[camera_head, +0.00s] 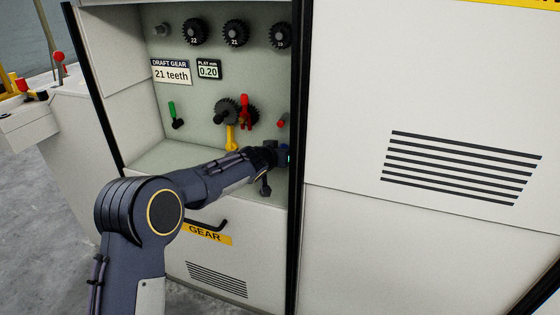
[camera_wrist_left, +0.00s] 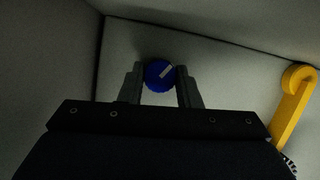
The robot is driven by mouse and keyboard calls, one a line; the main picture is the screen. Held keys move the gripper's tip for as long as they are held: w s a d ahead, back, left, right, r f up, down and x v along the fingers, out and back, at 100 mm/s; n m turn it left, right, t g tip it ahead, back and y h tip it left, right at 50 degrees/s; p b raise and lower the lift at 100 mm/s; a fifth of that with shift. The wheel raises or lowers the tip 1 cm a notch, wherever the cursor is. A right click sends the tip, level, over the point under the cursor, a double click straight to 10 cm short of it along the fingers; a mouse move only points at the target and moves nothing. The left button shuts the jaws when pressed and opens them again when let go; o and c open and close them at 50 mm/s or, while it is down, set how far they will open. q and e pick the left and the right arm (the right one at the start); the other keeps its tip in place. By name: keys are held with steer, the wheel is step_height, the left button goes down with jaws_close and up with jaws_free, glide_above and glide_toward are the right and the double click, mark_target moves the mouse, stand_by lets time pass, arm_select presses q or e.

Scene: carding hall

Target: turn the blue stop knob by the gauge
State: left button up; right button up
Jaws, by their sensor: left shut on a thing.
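The blue knob (camera_wrist_left: 159,75) shows in the wrist view, round with a ridged rim and a pale mark slanting to the upper right. My left gripper (camera_wrist_left: 160,86) has one finger against each side of it and is shut on it. A small black gauge (camera_head: 208,69) reading PLAY mm 0.20 is on the back panel, above and left of the gripper. My right gripper is not in view.
Gears (camera_head: 228,111), a red handle (camera_head: 245,112) and a green lever (camera_head: 173,114) are on the panel. The black post (camera_head: 297,200) borders the bay at right.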

arm_select(q)
steer(key=shift+m+b, duration=0.3)
steer(key=shift+b, duration=0.05)
stand_by(0.3)
steer(key=o, duration=1)
steer(key=shift+b+v, duration=0.45)
steer(key=shift+v, duration=3.45)
steer(key=shift+d, duration=0.1)
